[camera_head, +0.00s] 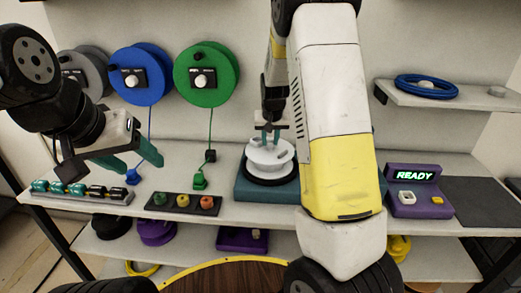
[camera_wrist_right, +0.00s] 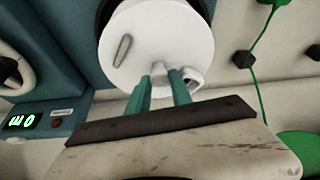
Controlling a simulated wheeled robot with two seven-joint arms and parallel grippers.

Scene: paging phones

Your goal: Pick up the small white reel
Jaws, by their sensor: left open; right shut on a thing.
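The small white reel (camera_head: 268,152) sits on a black round pad on a teal box (camera_head: 250,190) at the middle of the table. In the right wrist view the white reel (camera_wrist_right: 160,50) shows a slot and a small post at its near side. My right gripper (camera_head: 270,135) comes down from above and is shut on the white reel; its teal fingers (camera_wrist_right: 162,85) close around the post. Whether the reel touches the pad is hard to tell. My left gripper (camera_head: 140,160) is open and empty, above the left part of the table.
Grey, blue (camera_head: 140,74) and green (camera_head: 207,73) reels hang on the back wall. A dark strip with coloured knobs (camera_head: 183,203) and a row of batteries (camera_head: 80,190) lie at the front left. A purple READY device (camera_head: 415,192) stands right. A shelf (camera_head: 450,98) holds a blue coil.

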